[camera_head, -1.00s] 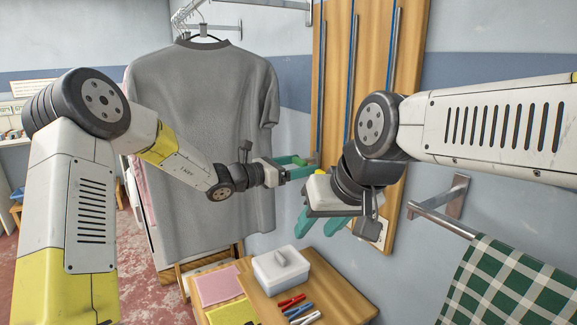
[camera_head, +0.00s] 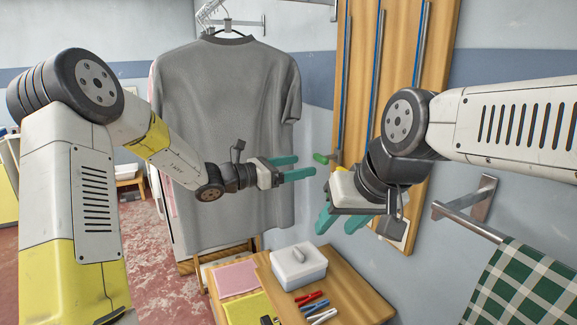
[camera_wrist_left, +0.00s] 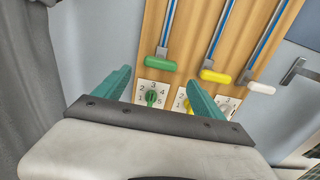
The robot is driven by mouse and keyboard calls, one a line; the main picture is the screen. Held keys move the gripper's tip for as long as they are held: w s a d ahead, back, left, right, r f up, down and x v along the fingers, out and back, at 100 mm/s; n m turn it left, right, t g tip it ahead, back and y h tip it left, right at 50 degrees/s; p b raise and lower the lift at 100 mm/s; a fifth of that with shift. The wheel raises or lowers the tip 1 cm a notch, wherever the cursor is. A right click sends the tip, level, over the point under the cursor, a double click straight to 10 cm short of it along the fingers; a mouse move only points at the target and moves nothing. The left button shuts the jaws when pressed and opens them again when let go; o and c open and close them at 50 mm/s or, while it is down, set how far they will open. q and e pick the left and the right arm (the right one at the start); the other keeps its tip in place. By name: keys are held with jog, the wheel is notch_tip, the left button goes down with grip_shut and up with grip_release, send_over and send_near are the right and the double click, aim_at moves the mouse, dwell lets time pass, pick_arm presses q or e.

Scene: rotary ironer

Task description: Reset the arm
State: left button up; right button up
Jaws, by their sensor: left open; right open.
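My left gripper (camera_head: 305,168) is open and empty, with its teal fingers spread in front of the wooden panel. The green lever handle (camera_head: 322,158) is just beyond its fingertips, apart from them. In the left wrist view the green handle (camera_wrist_left: 160,64) lies ahead of the fingers, with the yellow handle (camera_wrist_left: 215,76) and white handle (camera_wrist_left: 261,88) to its right. My left gripper's fingers (camera_wrist_left: 160,92) frame numbered dials below the handles. My right gripper (camera_head: 338,222) is open and empty, pointing down in front of the panel's lower part.
The wooden panel (camera_head: 352,60) with blue-edged slots is on the wall. A grey shirt (camera_head: 225,110) hangs behind my left forearm. A small table (camera_head: 345,290) below holds a white box (camera_head: 298,268), cloths and pens. A checked towel (camera_head: 525,290) hangs from a rail at right.

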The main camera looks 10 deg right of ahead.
pick_arm(q)
jog(key=s+a+r+m+g+y, duration=0.1)
jog(key=s+a+m+g+y, duration=0.15)
jog(key=s+m, duration=0.55)
jog(key=s+a+m+g+y, duration=0.25)
jog(key=s+m+y, duration=0.2)
jog(key=s, duration=0.55)
jog(key=s+a+m+t+y, duration=0.2)
jog(key=s+a+m+y, duration=0.2)
jog(key=a, duration=0.6)
jog(key=s+a+m+t+y, duration=0.3)
jog(key=s+a+m, duration=0.3)
jog(key=a, duration=0.4)
jog(key=shift+s+a+y, duration=0.15)
jog(key=shift+s+y, duration=0.25)
jog(key=shift+s, duration=0.4)
